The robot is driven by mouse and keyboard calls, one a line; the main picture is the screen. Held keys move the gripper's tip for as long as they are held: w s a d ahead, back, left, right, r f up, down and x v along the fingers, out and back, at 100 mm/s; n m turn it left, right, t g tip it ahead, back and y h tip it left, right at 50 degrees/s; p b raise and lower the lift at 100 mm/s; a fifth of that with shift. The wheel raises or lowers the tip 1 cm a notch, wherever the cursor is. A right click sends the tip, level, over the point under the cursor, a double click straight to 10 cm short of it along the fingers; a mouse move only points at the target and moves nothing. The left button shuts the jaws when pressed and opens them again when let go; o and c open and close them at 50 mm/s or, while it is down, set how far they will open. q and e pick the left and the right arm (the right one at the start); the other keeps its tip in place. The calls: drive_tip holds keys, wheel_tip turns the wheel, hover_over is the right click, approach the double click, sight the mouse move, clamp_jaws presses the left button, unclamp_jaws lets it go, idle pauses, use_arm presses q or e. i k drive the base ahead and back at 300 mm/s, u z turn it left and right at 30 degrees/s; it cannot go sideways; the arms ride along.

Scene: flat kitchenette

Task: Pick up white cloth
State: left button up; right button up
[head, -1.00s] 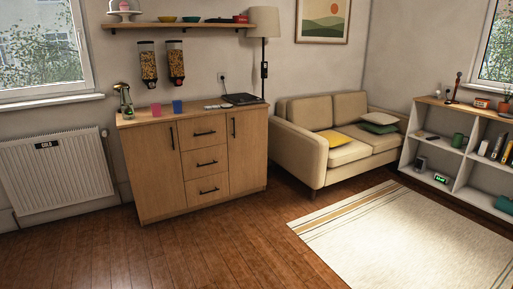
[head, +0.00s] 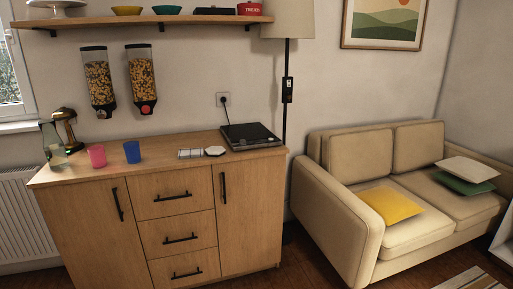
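Two small flat whitish things lie on the wooden cabinet top (head: 235,159), left of the black hot plate. One is a pale rectangle with faint lines (head: 190,154). The other is a plain white many-sided piece (head: 214,151) just to its right. Either could be the white cloth; at this size I cannot tell which. Neither of my grippers is in view.
A pink cup (head: 97,156), a blue cup (head: 132,152), a glass bottle (head: 52,143) and a brass lamp (head: 68,130) stand at the cabinet's left. The black hot plate (head: 250,136) is at its right. Two cereal dispensers (head: 141,80) hang above. A sofa (head: 340,225) stands right.

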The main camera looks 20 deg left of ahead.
sight(185, 153)
drive_tip(key=u, duration=0.8)
drive_tip(key=i, duration=2.2)
drive_tip(key=u, duration=0.95)
